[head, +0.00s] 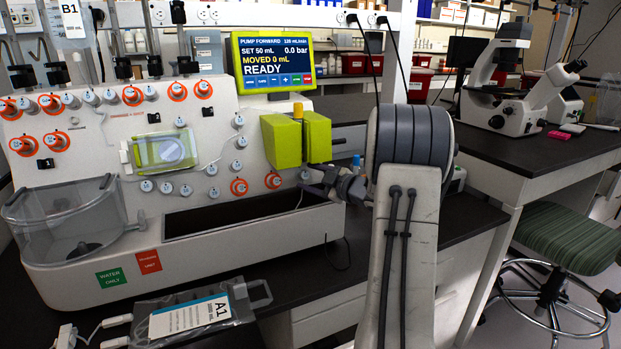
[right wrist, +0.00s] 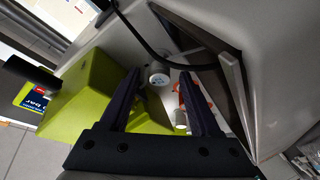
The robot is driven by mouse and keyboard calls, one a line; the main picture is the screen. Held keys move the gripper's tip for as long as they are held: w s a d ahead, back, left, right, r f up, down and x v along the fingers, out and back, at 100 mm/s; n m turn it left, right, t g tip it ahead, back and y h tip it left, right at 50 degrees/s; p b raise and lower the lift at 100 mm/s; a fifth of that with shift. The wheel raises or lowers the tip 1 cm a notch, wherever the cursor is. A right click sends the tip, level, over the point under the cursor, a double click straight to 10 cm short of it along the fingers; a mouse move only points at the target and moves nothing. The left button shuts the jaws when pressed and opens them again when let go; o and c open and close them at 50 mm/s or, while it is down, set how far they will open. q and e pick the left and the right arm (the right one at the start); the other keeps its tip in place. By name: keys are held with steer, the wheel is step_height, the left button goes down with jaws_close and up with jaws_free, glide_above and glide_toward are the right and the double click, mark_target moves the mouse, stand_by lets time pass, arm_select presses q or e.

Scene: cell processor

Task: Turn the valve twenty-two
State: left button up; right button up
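The cell processor (head: 90,150) carries several round grey valve knobs on its front, some with orange rings. Their numbers are too small to read, so I cannot tell which is valve twenty-two. My right gripper (head: 314,179) is at the panel's right end, below the green block, close to a grey knob (head: 305,174). In the right wrist view, my right gripper (right wrist: 162,77) has its two dark fingers spread apart. A pale round knob (right wrist: 159,79) shows in the gap between them, with nothing visibly gripped. An orange-marked part is partly hidden behind one finger. My left gripper is out of view.
The green block (head: 317,136) juts out just above my right gripper and also shows beside it in the right wrist view (right wrist: 75,95). The processor's open trough (head: 250,232) lies below. A bag labelled A1 (head: 190,316) lies in front. A microscope (head: 520,90) stands right.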

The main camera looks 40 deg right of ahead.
steer(key=s+r, duration=0.1)
steer(key=s, duration=0.9)
steer(key=shift+s+d+r, duration=0.15)
steer(key=shift+s+d, duration=0.05)
steer(key=shift+d, duration=0.2)
